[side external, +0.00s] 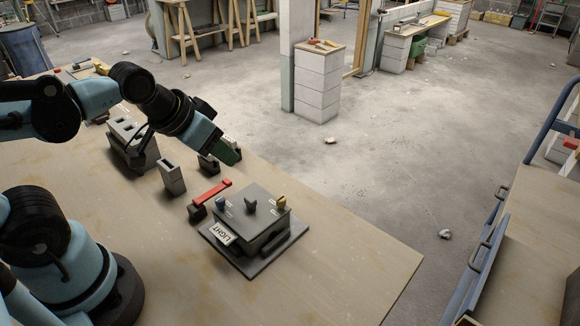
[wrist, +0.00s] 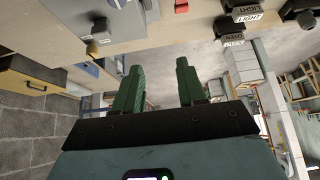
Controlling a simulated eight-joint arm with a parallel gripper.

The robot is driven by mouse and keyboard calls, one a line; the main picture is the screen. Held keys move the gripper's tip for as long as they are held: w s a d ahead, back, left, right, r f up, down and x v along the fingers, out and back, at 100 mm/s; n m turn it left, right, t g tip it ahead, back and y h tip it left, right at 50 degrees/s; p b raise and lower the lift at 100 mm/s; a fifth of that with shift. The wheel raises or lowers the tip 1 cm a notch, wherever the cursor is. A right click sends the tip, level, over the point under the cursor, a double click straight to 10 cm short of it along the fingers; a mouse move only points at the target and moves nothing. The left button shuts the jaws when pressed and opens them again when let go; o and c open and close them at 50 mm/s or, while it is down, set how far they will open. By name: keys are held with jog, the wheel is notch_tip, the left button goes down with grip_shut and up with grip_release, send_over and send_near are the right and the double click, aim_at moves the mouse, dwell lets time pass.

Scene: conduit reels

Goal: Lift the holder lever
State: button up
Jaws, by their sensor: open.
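A red lever (side external: 211,192) slopes up to the right from a small dark block on the table, beside a dark grey box (side external: 266,240) with knobs and a LIGHT label. I cannot tell for certain that this is the holder lever. A small red part (wrist: 181,6) shows at the top edge of the wrist view. My gripper (side external: 230,154) is above the table, behind and above the red lever and apart from it. In the wrist view its two green fingers (wrist: 158,80) are spread, with nothing between them.
A grey slotted block (side external: 172,178) and a larger grey holder (side external: 132,145) stand left of the lever. Dark labelled blocks (wrist: 232,28) show in the wrist view. The table (side external: 340,262) is clear at the front right. Its far edge lies just beyond the gripper.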

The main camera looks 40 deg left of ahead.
aim_at(227, 181)
jog(key=w+a+f+g, duration=0.1)
jog(key=g, duration=0.1)
jog(key=w+a+f+g, duration=0.1)
jog(key=a+g, duration=0.1)
jog(key=w+a+f+g, duration=0.1)
jog(key=g, duration=0.1)
jog(key=shift+w+a+g, duration=0.15)
jog(key=shift+w+g, duration=0.05)
jog(key=shift+g, duration=0.2)
jog(key=shift+f, duration=3.95)
jog(key=shift+c, duration=0.4)
jog(key=c, duration=0.5)
